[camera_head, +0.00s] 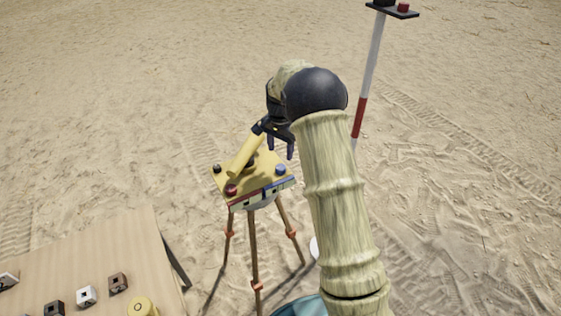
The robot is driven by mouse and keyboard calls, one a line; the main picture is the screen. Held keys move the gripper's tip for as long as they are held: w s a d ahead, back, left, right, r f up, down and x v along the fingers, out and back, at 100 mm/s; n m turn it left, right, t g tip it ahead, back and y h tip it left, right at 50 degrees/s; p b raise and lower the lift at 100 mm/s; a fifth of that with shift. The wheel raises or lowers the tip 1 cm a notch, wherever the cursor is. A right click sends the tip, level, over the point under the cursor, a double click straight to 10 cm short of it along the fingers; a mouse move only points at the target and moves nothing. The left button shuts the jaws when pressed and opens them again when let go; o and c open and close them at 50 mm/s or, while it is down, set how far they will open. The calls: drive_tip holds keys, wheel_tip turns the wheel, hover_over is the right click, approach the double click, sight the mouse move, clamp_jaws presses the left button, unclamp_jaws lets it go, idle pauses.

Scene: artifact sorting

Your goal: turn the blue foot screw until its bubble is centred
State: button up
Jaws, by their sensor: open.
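The blue foot screw (281,170) sits on the right part of the yellow instrument plate (256,184), on top of a tripod. A red screw (231,189) is at the plate's front left corner and a dark screw (216,168) at its back left. The plate's front edge carries a red strip and a blue strip (278,188) with pale windows; the bubble is too small to read. My gripper (281,150) points down, open and empty, a little above and behind the blue screw in the picture. They look apart, though the height is hard to judge.
A yellow tube (245,155) slants up from the plate, close beside my gripper. The tripod legs (254,250) stand on sand. A red and white pole (367,85) rises at the right. A wooden table (100,255) with several small blocks is at lower left.

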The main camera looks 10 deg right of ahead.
sight(281, 167)
wheel_tip(281, 167, down, 7)
drive_tip(key=shift+f+p, duration=0.2)
drive_tip(key=shift+p, duration=0.95)
drive_tip(key=c, duration=1)
